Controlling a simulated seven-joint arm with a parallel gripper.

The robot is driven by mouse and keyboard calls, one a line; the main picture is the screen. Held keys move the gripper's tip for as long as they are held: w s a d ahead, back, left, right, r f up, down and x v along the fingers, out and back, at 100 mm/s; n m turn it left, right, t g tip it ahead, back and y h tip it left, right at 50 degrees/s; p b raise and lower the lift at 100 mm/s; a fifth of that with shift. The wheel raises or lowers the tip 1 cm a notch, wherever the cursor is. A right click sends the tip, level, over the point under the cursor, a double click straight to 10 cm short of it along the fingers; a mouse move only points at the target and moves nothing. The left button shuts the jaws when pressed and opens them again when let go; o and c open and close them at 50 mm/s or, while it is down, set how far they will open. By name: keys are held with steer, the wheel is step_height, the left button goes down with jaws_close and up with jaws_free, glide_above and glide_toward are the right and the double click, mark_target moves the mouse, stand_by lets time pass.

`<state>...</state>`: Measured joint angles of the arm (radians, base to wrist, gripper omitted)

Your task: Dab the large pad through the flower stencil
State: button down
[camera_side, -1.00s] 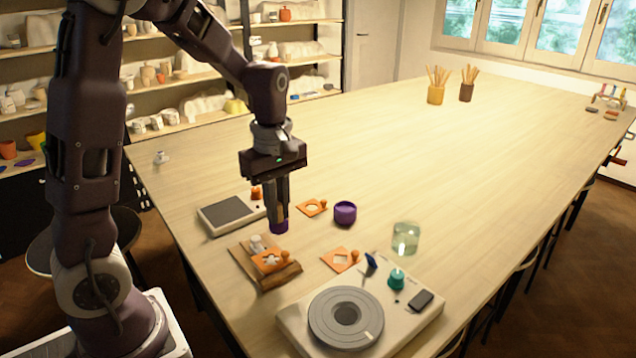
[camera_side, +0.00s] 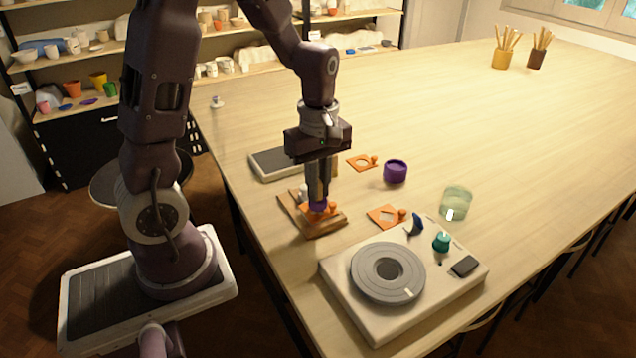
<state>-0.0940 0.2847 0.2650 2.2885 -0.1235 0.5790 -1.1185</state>
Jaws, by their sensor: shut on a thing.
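My gripper (camera_side: 318,192) is shut on the large pad (camera_side: 318,207), of which the purple lower end shows below the fingers. It points straight down over the wooden board (camera_side: 330,228) near the table's near left edge. An orange stencil (camera_side: 306,213) with a small knob lies on that board. The pad's end is right at the stencil and looks to touch it, though the contact itself is hidden. The pad covers the stencil's opening, so I cannot tell its shape now.
Two more orange stencils lie on the table, one behind (camera_side: 359,163) and one to the right (camera_side: 383,217). A purple pot (camera_side: 395,173), a glass jar (camera_side: 456,204) and a white unit with a grey turntable (camera_side: 388,272) stand at right. A grey slab (camera_side: 270,163) lies behind.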

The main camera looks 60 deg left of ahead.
steer(key=shift+f, duration=0.5)
stand_by(0.7)
stand_by(0.3)
steer(key=shift+r, duration=2.55)
